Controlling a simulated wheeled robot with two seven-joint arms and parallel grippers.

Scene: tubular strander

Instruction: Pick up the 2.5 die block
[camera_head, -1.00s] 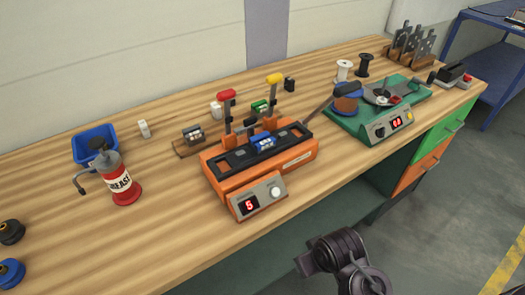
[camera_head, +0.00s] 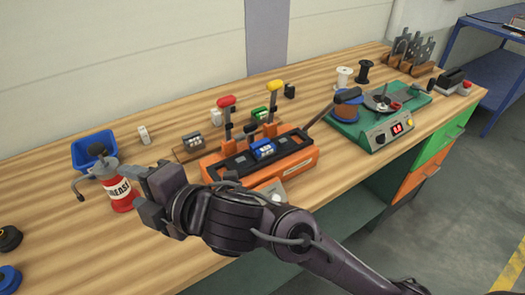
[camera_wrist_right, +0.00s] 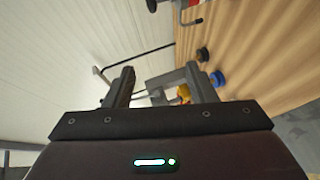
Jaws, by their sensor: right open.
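Several small blocks are on the bench, and their markings are too small to read, so I cannot tell which is the 2.5 die block. A blue block (camera_head: 263,149) sits in the orange machine (camera_head: 295,165). A grey block (camera_head: 192,142) and a green block (camera_head: 261,114) are on the wooden rack (camera_head: 183,154) behind it. My right gripper (camera_head: 152,190) is open and empty, in front of the grease can and left of the orange machine. Its two spread fingers also show in the right wrist view (camera_wrist_right: 163,86). My left gripper is not in the head view.
A red grease can (camera_head: 119,192) stands close beside my right gripper, with a blue bin (camera_head: 94,152) behind it. Red and yellow levers (camera_head: 226,102) rise from the orange machine. A green machine (camera_head: 372,125) stands to the right. Bare bench (camera_head: 70,220) lies at the left.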

